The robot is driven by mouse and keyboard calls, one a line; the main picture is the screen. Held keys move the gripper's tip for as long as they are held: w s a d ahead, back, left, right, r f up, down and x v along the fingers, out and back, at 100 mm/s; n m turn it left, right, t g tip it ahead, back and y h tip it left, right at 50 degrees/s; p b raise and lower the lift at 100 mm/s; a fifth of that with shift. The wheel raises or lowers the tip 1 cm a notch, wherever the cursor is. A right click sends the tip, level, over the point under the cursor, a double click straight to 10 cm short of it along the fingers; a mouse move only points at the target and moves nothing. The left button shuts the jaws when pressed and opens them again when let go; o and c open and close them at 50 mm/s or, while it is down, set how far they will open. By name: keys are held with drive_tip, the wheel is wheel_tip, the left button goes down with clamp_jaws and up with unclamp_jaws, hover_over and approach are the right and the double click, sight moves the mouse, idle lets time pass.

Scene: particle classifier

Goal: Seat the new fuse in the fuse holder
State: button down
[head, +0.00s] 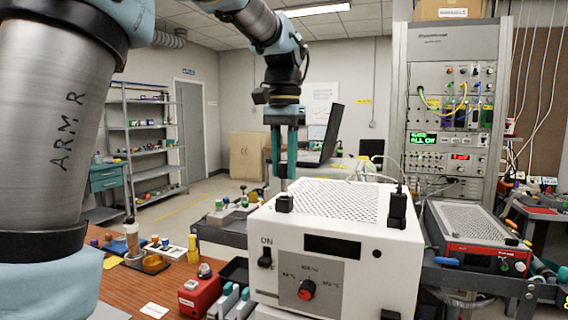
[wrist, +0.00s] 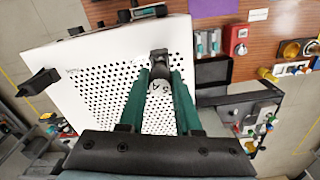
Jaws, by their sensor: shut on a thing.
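My gripper (head: 283,176) hangs over the left front corner of the white perforated unit (head: 360,255). In the wrist view my gripper (wrist: 159,75) has its long green fingers around a small pale piece with dark marks, apparently the new fuse (wrist: 158,87); the fingers hide its sides. A black block, apparently the fuse holder (head: 284,203), stands on the unit's top just below the fingertips. It also shows in the wrist view (wrist: 158,56), just beyond the tips. I cannot tell whether fuse and holder touch.
A red box with a button (head: 200,292) and a yellow part (head: 193,250) sit on the wooden bench at left. A red-fronted instrument (head: 478,240) stands at right. An open laptop (head: 325,140) is behind.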

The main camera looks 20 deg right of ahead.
sight(284, 178)
drive_tip(key=shift+f+b, duration=1.2)
drive_tip(key=shift+f, duration=0.85)
drive_tip(key=c, duration=0.5)
unclamp_jaws()
wheel_tip(284, 178, up, 11)
drive_tip(key=shift+f+b, duration=0.1)
drive_tip(key=shift+b, duration=0.2)
